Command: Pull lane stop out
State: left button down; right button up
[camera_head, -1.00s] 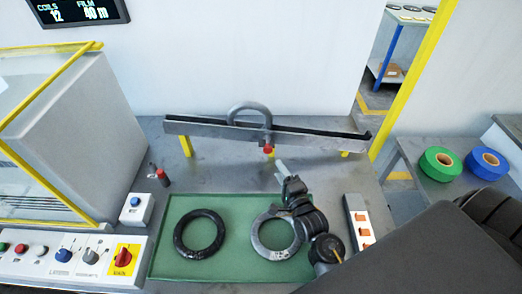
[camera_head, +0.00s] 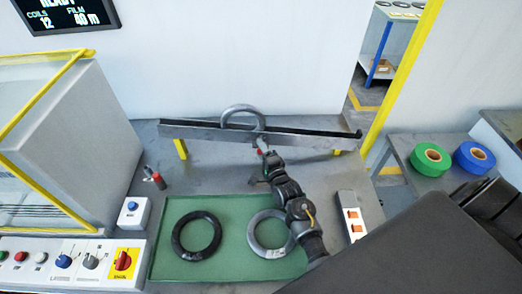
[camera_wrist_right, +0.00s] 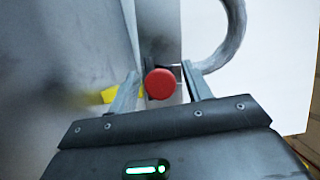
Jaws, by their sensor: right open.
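The lane stop shows as a round red knob (camera_wrist_right: 160,83) in the right wrist view, in front of the rail. In the head view it is a small red spot at the lane (camera_head: 198,132), partly hidden by my right gripper (camera_head: 262,152). My right gripper is open, with one finger on each side of the knob; I cannot tell whether they touch it. A grey coil (camera_head: 243,111) stands upright in the lane just behind the stop, its lower part hidden by the rail. My left gripper is out of view.
A green tray (camera_head: 230,205) holds a black ring (camera_head: 197,234) and a grey ring (camera_head: 268,236), partly covered by my right arm. Control panels and a yellow-framed guard are at left.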

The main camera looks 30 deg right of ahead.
grip_shut()
jog(key=s, duration=0.1)
jog(key=s+a+p, duration=0.1)
jog(key=s+a, duration=0.1)
jog(key=s, duration=0.1)
jog(key=shift+f+p, duration=0.1)
jog(key=shift+p, duration=0.3)
grip_release()
